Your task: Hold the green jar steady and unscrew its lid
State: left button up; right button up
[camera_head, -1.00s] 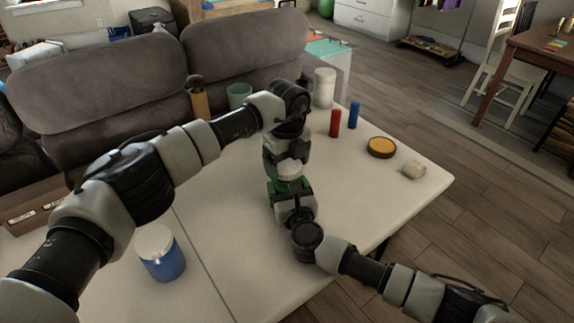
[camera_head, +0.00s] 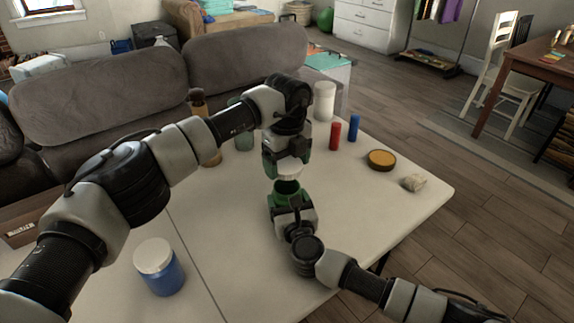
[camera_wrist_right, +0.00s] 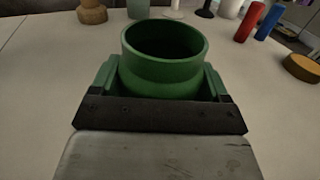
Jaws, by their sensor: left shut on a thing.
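The green jar (camera_head: 287,187) stands on the white table, and its open mouth shows in the wrist view (camera_wrist_right: 163,72). My right gripper (camera_head: 287,202) is shut on the jar low down, with one finger on each side; it also shows in the wrist view (camera_wrist_right: 160,85). My left gripper (camera_head: 289,158) is above the jar and shut on the white lid (camera_head: 289,171). The lid is apart from the jar, a little above its rim. The left fingers partly hide the lid.
A blue jar with a white lid (camera_head: 160,268) stands at the left on the table (camera_head: 225,235). Red (camera_head: 335,135) and blue (camera_head: 353,128) cylinders, a yellow-topped round tin (camera_head: 381,160), a pale lump (camera_head: 414,182) and a white canister (camera_head: 324,100) stand right. The front right is clear.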

jog(key=o, duration=0.4)
jog(key=shift+s, duration=0.1)
jog(key=p+v, duration=0.1)
jog(key=v, duration=1)
jog(key=shift+s+d, duration=0.15)
jog(key=shift+s, duration=0.3)
